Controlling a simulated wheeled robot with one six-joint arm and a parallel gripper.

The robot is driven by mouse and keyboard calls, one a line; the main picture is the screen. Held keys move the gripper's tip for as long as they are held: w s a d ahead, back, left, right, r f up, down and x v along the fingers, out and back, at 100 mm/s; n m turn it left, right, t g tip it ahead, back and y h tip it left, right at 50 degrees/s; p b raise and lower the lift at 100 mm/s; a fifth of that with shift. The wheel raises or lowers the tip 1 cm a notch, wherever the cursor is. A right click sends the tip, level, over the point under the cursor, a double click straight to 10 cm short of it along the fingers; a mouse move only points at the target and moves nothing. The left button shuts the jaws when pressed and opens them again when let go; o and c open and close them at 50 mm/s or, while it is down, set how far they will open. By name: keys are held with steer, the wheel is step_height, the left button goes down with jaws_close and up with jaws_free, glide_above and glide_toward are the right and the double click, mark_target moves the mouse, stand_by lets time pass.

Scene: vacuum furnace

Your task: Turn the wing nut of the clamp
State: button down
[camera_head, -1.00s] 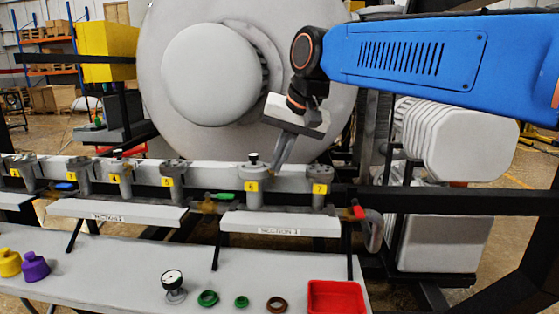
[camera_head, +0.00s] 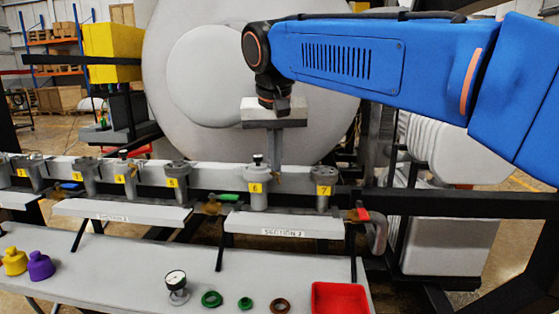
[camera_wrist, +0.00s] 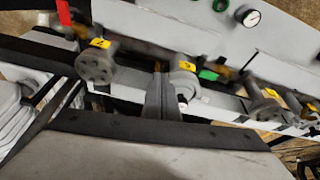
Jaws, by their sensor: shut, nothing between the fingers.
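My gripper (camera_head: 275,163) points down in the head view, just behind and right of the grey fitting labelled 6 (camera_head: 257,188). Its fingers are together and empty. In the wrist view the gripper (camera_wrist: 160,78) reaches up between fitting 7 (camera_wrist: 96,68) and fitting 6 (camera_wrist: 183,75), nearer to 6. A small brownish part shows beside the fingertips in the head view, partly hidden. I cannot clearly make out the clamp's wing nut or tell whether the fingers touch it.
Fitting 7 (camera_head: 324,190) stands to the right, and fitting 5 (camera_head: 177,182) to the left. A green handle (camera_head: 229,197) and a red handle (camera_head: 362,215) sit low on the line. A red tray (camera_head: 340,286) and a gauge (camera_head: 176,284) are on the front bench. The furnace door (camera_head: 205,75) rises behind.

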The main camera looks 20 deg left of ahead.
steer(key=shift+s+a+f+h, duration=0.1)
steer(key=shift+s+a+h, duration=0.05)
steer(key=shift+a+h, duration=0.3)
steer(key=shift+s+a+f+h, duration=0.1)
steer(key=shift+a+h, duration=0.25)
steer(key=shift+a, duration=0.1)
steer(key=shift+a, duration=0.1)
